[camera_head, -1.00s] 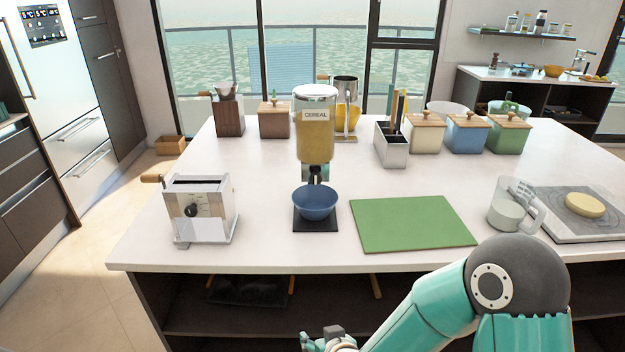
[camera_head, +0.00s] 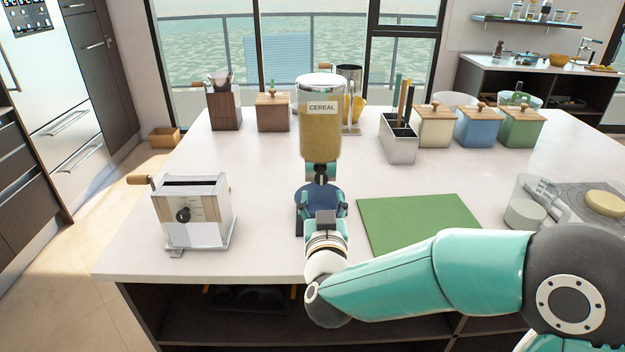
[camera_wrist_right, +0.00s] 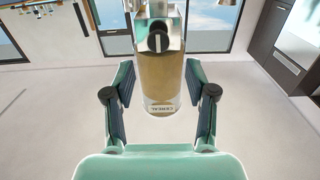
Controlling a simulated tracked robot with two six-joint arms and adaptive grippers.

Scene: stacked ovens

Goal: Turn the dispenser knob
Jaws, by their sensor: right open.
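The cereal dispenser (camera_head: 320,140) stands upright on the counter, a clear container of yellow cereal with a metal lid. Its dark knob (camera_head: 321,178) sits at the lower front; it also shows in the right wrist view (camera_wrist_right: 158,41), between and beyond the fingertips. A blue bowl (camera_head: 313,191) is below the outlet, partly hidden by my gripper. My right gripper (camera_head: 322,200) is in front of the dispenser, over the bowl in the picture. Its fingers are spread and empty in the right wrist view (camera_wrist_right: 159,70), apart from the knob. My left gripper is not in view.
A toaster (camera_head: 192,215) stands left of the bowl. A green board (camera_head: 420,222) lies to the right, with a clear jug (camera_head: 527,205) beyond it. A utensil holder (camera_head: 399,140) and several lidded canisters stand behind. The counter between toaster and dispenser is clear.

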